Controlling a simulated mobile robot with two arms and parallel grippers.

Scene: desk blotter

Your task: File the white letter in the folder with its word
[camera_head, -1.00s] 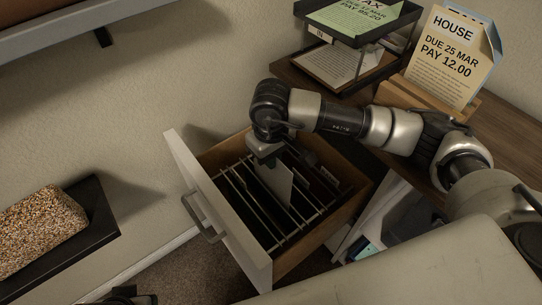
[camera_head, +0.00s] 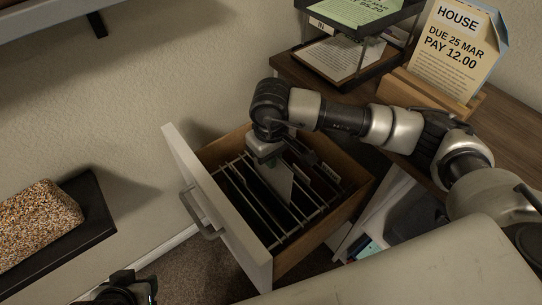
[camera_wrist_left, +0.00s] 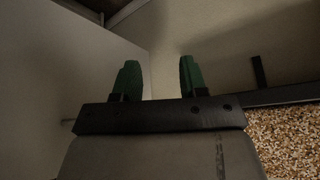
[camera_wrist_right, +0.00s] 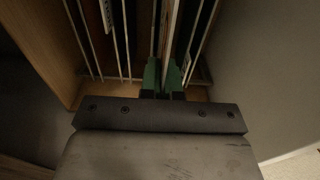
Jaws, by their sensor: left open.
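The white letter (camera_head: 277,180) hangs in the open drawer (camera_head: 262,272), upright among the hanging folders (camera_head: 305,168). My right gripper (camera_head: 270,158) reaches down from above and is shut on its upper part. In the right wrist view the letter (camera_wrist_right: 169,35) is a thin edge-on strip between the green fingertips (camera_wrist_right: 163,75). Folder tabs show, but I cannot read their words, nor the letter's, and cannot tell which folder the letter is in. My left gripper (camera_wrist_left: 160,80) is open and empty; in the head view part of it shows at the bottom edge.
A two-level tray (camera_head: 345,75) with papers stands on the wooden desk (camera_head: 505,115). A HOUSE bill (camera_head: 455,60) stands in a wooden holder (camera_head: 425,93). A dark shelf (camera_head: 95,215) with a speckled block (camera_head: 35,225) is at left. The drawer front (camera_head: 205,190) stands out from the cabinet.

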